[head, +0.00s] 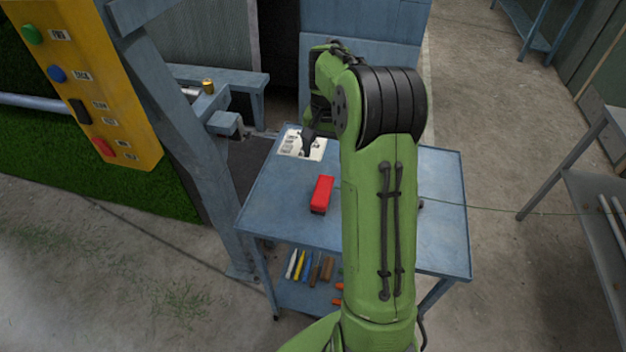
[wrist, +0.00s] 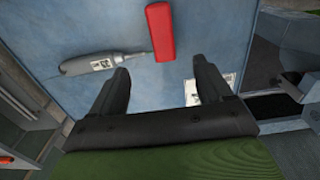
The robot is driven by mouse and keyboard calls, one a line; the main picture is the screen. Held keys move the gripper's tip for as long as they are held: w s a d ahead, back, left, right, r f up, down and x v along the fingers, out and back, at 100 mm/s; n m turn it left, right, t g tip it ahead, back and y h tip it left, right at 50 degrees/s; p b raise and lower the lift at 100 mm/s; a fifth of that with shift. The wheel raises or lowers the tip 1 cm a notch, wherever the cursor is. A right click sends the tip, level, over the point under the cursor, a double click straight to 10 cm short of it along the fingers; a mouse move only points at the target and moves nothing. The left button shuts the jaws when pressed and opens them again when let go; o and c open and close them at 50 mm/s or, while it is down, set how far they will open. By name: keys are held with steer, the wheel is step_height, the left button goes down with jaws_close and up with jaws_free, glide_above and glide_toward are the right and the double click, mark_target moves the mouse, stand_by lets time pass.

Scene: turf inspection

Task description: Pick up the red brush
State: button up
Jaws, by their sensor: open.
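The red brush (head: 321,194) lies on the blue table top (head: 282,196), left of my arm in the head view. In the wrist view the brush (wrist: 161,32) is a red block beyond my fingertips, roughly in line with the gap between them. My gripper (wrist: 164,75) is open and empty, and its fingers are apart from the brush. In the head view my gripper (head: 308,140) hangs near the back of the table, above a white paper sheet (head: 292,150). My arm hides the right middle of the table there.
A grey handheld tool (wrist: 100,60) with a label and cable lies beside the brush in the wrist view. A blue post (head: 185,130) and yellow button panel (head: 92,85) stand left of the table. Several coloured tools (head: 308,267) lie on the lower shelf.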

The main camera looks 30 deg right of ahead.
mark_target(323, 189)
steer(key=f, duration=0.5)
steer(key=f+b, duration=0.1)
steer(key=f, duration=0.4)
steer(key=f+b, duration=0.1)
steer(key=f, duration=0.5)
steer(key=shift+w, duration=0.25)
steer(key=shift+r, duration=0.1)
steer(key=c, duration=1)
